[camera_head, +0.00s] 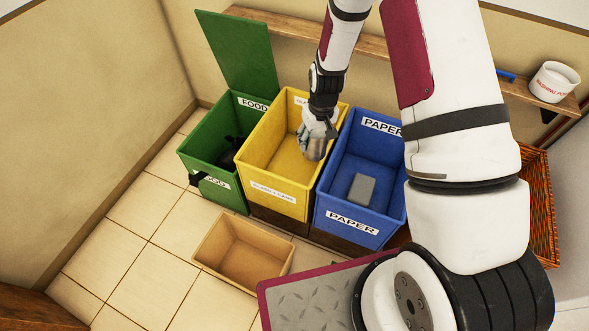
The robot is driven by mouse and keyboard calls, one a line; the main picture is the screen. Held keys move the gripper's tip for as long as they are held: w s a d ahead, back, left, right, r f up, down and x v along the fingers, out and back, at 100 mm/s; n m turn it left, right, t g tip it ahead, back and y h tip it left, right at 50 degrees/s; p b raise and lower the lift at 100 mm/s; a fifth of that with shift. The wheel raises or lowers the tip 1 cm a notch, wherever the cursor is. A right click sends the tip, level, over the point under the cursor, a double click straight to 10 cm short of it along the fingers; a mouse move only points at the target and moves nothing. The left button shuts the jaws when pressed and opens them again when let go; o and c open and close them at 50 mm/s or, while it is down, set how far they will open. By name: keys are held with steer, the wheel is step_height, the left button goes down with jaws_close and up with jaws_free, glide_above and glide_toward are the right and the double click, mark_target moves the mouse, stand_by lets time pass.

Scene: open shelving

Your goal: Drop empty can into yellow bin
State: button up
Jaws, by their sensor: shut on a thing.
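The yellow bin (270,186) stands open in the middle of the row, between the green and blue bins. A label on its front is too small to read surely. My gripper (316,137) points down over the right side of the yellow bin's opening. It is shut on a grey metal can (315,150). The can hangs at the yellow bin's mouth near its right wall. Its upper part is hidden by the gripper fingers. I cannot tell how far the can is below the rim.
The green FOOD bin (222,188), lid raised, holds a dark thing. The blue PAPER bin (335,208) holds a grey block (361,189). An empty tan box (241,262) sits on the floor in front. A wicker basket (541,200) and a shelf with a white pot (554,82) are at right.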

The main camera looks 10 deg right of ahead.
steer(key=w+f+n+b, duration=0.3)
steer(key=w+f+b, duration=0.3)
steer(key=w+b, duration=0.6)
steer(key=w+f+n+b, duration=0.3)
steer(key=w+f+b, duration=0.3)
steer(key=w+b, duration=0.6)
step_height(320, 180, down, 6)
steer(key=s+b, duration=0.1)
steer(key=b, duration=0.4)
steer(key=shift+d+y, duration=0.25)
steer(key=shift+y, duration=0.05)
steer(key=shift+s, duration=0.1)
steer(key=o, duration=1.2)
steer(key=shift+o, duration=0.2)
step_height(320, 180, up, 12)
steer(key=s, duration=0.1)
steer(key=shift+d, duration=0.45)
